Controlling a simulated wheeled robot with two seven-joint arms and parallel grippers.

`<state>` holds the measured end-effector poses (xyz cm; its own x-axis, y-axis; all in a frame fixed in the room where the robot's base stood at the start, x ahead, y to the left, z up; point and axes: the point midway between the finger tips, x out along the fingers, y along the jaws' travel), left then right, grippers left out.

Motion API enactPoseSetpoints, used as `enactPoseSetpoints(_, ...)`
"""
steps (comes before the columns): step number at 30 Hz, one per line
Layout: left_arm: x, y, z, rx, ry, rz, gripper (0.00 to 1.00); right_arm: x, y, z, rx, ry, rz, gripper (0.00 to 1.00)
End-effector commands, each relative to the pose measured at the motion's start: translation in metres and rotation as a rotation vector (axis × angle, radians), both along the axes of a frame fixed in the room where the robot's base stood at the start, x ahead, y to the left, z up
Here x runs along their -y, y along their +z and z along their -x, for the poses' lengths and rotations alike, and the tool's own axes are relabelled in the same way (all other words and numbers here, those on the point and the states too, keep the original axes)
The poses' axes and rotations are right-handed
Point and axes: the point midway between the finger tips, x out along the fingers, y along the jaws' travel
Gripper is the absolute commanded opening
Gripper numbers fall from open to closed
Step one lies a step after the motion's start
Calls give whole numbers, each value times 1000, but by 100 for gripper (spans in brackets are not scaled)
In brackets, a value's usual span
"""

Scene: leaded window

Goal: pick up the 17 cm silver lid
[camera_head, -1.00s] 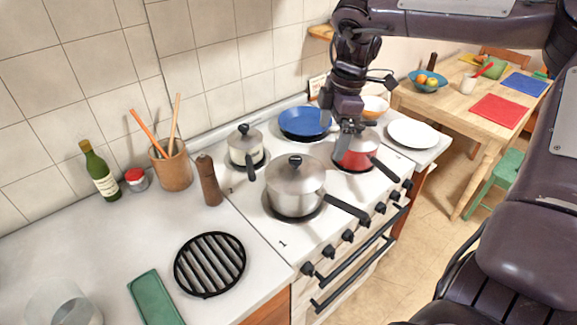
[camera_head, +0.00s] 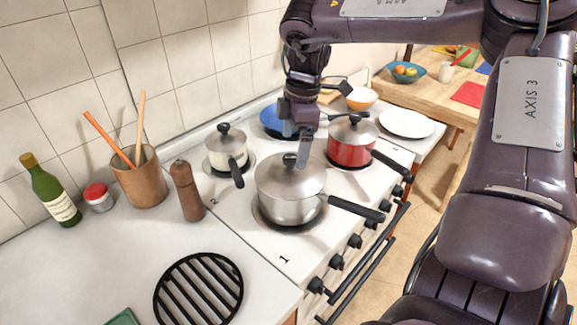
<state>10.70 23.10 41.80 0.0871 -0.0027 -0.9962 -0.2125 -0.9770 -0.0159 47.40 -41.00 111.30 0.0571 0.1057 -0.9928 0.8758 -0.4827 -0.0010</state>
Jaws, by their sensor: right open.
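A silver lid (camera_head: 290,176) with a black knob (camera_head: 289,160) sits on the steel pot (camera_head: 290,207) at the front of the stove. My right gripper (camera_head: 302,160) points down at this lid, its fingers beside the knob and partly overlapping it in the picture. It is open, and whether it touches the knob I cannot tell. Other silver lids sit on the red pot (camera_head: 350,153) behind and on the small cream pot (camera_head: 227,154) to the left. Which lid measures 17 cm I cannot tell by sight. My left gripper is not in view.
The steel pot's black handle (camera_head: 357,208) points right towards the stove's front edge. A blue pan (camera_head: 274,119) and white plate (camera_head: 406,123) lie behind.

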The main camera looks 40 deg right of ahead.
Motion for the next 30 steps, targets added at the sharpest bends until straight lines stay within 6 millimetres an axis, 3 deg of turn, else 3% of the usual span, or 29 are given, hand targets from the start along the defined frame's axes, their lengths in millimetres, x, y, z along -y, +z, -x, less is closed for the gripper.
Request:
enactPoseSetpoints(12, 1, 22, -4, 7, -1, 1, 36, -4, -50, -9, -3, -1, -1, 99)
enactPoseSetpoints(20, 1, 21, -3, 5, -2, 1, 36, -4, -53, -10, 0, 0, 1, 99)
enactPoseSetpoints(30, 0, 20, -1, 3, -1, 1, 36, -4, -53, -9, 0, 0, 1, 57)
